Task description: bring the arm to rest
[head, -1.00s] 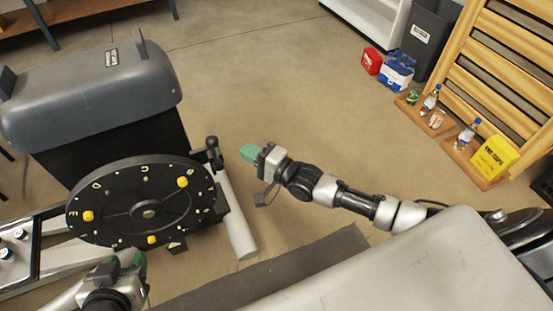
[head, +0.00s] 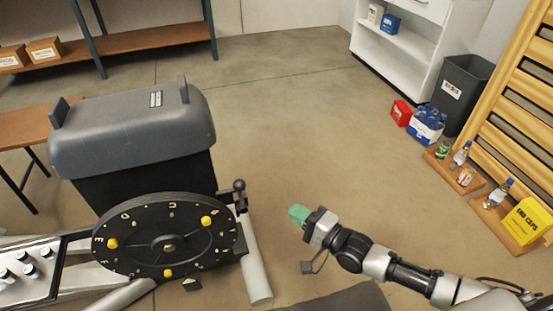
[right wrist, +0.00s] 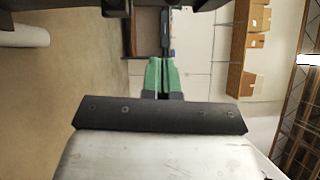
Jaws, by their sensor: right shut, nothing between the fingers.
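My right arm reaches in from the lower right of the head view. Its gripper (head: 298,214) has green fingers and is out over bare floor, to the right of the elliptical machine and apart from it. In the right wrist view the two green fingers (right wrist: 162,76) lie together with nothing between them. My left gripper does not show in the head view.
A yellow box (head: 524,222), bottles and cans stand on wooden trays by a slatted wooden rack (head: 520,100) at the right. A dark bin (head: 462,92) and white shelving (head: 405,50) stand behind. The middle floor is open.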

